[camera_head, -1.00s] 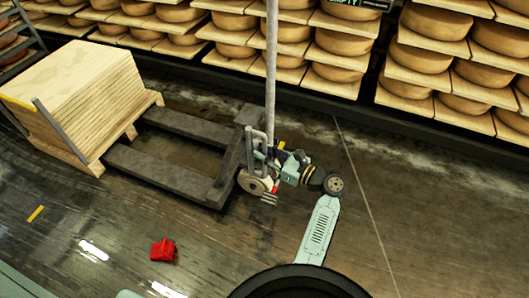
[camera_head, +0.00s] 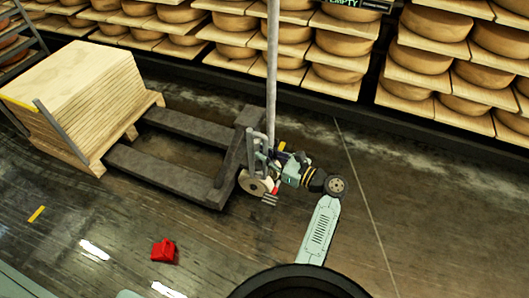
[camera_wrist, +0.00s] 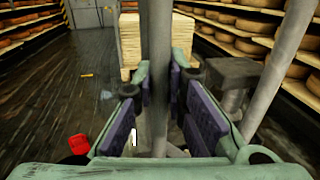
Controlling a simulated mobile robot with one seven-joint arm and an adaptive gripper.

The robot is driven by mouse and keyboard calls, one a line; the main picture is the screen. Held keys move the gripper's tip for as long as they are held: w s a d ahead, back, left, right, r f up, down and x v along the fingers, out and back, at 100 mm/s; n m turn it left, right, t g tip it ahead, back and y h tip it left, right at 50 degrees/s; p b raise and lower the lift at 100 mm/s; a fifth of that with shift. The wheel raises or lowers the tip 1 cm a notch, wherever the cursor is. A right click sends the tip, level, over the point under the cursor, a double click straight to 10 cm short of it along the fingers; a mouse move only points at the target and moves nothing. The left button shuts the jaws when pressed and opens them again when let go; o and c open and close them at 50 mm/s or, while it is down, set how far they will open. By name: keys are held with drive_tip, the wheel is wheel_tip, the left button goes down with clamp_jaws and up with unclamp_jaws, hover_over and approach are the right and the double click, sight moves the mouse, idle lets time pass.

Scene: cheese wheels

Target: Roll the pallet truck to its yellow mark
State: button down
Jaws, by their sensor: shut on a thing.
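The dark grey pallet truck (camera_head: 220,195) stands on the floor at centre left, its two forks pointing left to the pallet of stacked boards. Its tall grey handle pole (camera_head: 271,60) rises upright. My gripper (camera_head: 268,160) is at the lower part of the pole. In the wrist view the pole (camera_wrist: 155,50) passes between the purple-padded fingers of my gripper (camera_wrist: 158,95), which is shut on it. A short yellow strip (camera_head: 37,214) lies on the floor at far left; it also shows in the wrist view (camera_wrist: 87,75). Whether the fork tips touch the pallet is unclear.
The stack of pale boards (camera_head: 75,85) sits on a wooden pallet at upper left. A red object (camera_head: 164,250) lies on the floor in front of the truck. Shelves of cheese wheels (camera_head: 340,45) line the back. The floor at right is clear.

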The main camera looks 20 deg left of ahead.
drive_tip(key=shift+w+v, duration=0.2)
drive_tip(key=shift+v, duration=0.8)
drive_tip(key=c, duration=1.6)
unclamp_jaws()
drive_tip(key=shift+a, duration=0.2)
drive_tip(key=v, duration=1.2)
